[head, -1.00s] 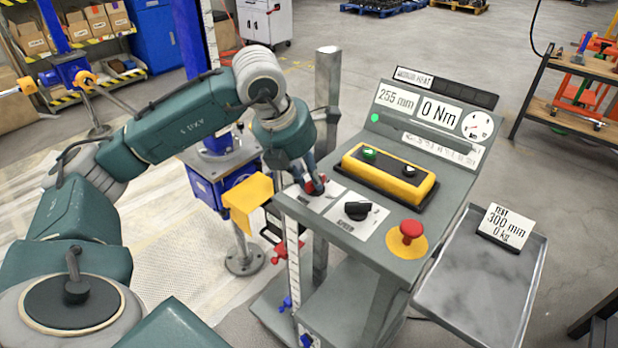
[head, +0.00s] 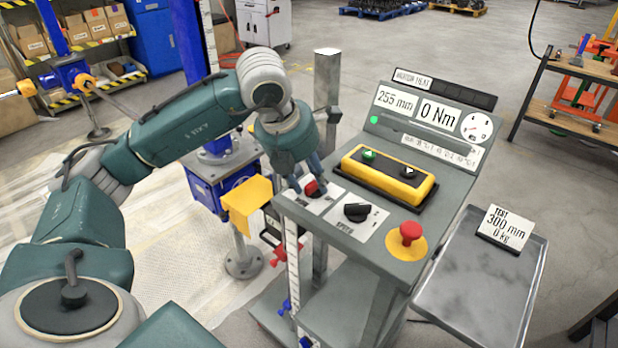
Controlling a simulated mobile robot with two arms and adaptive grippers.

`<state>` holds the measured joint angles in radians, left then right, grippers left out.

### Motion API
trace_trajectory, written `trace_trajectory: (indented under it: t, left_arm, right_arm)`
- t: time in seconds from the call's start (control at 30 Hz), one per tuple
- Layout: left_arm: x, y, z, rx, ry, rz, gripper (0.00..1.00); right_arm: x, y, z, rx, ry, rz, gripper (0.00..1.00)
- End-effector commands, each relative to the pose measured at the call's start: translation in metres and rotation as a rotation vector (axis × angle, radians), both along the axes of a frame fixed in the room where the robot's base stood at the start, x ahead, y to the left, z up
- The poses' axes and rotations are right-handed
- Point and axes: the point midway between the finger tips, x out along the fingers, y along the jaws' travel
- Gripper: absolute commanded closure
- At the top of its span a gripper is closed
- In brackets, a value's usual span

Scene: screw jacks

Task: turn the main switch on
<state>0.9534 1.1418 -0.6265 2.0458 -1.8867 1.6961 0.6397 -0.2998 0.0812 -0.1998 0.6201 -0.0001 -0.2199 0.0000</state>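The main switch is a red rotary knob (head: 314,188) on a white plate at the left corner of the grey control console (head: 388,262). My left gripper (head: 309,188) points down at the red knob, its dark fingers close around or beside it. The fingers partly hide the knob, and I cannot tell whether they touch it. A green lamp (head: 374,119) is lit on the console's upright panel, beside displays reading 255 mm and 0 Nm. My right gripper is not in view.
Beside the switch are a black speed knob (head: 357,212), a red emergency button (head: 410,232) and a yellow button box (head: 388,174). A metal tray (head: 476,275) with a test card stands at the right. A blue screw jack with a yellow block (head: 247,205) stands left of the console.

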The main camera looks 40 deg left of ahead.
Motion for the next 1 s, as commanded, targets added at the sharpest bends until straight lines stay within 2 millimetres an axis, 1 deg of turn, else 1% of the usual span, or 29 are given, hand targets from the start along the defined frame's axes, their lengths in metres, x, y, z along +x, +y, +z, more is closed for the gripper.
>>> trace_trajectory:
  t: [0.2, 0.33, 0.47, 0.7, 0.83, 1.0]
  left_arm:
    - [-0.001, 0.0, 0.0, 0.001, 0.003, -0.001, 0.62]
    - [-0.004, 0.0, 0.008, 0.001, 0.002, -0.002, 0.62]
    - [-0.011, 0.0, 0.029, 0.0, -0.003, -0.003, 0.62]
    - [-0.031, 0.001, 0.077, 0.0, -0.004, -0.002, 0.62]
    - [-0.039, 0.002, 0.096, -0.001, -0.003, -0.001, 0.62]
    - [-0.045, 0.003, 0.109, 0.0, 0.0, -0.001, 0.62]
  right_arm:
    - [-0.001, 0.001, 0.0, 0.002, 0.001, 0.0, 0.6]
    - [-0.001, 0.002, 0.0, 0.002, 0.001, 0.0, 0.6]
    - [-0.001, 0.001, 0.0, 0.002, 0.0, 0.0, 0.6]
    - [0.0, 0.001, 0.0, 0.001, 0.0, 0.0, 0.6]
    - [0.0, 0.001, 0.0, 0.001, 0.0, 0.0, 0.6]
    - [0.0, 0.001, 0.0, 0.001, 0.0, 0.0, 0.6]
